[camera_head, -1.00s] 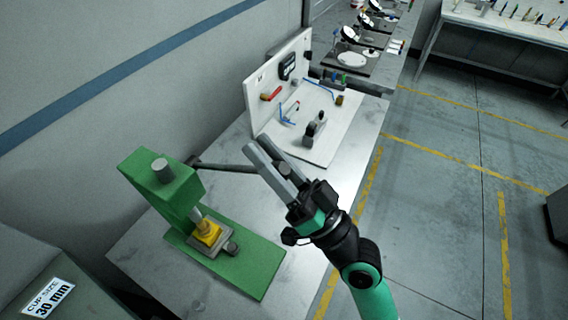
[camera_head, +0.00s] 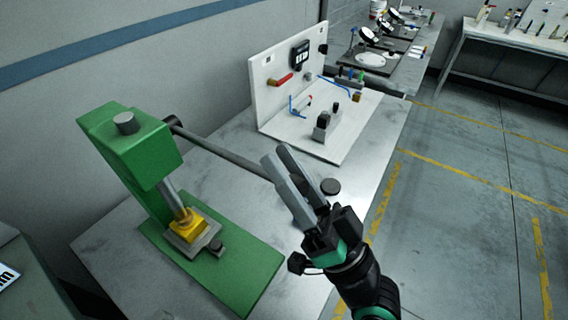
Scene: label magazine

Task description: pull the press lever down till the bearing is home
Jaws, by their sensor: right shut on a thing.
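The green arbor press (camera_head: 140,150) stands on the bench at left. Its dark lever (camera_head: 225,153) runs from the pivot at the head down to the right, ending in a round black knob (camera_head: 331,186). My right gripper (camera_head: 280,168) is shut on the lever near the knob. The grey ram (camera_head: 173,198) reaches down to a yellow piece (camera_head: 187,226) on a grey block (camera_head: 203,243) on the press base. I cannot tell the bearing apart from the yellow piece, nor how deep it sits. My left gripper is out of view.
A white board stand (camera_head: 285,92) with small tools and fittings is behind the lever on the bench (camera_head: 225,128). A grey-green box (camera_head: 25,270) is at the lower left. Open floor with yellow lines lies to the right.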

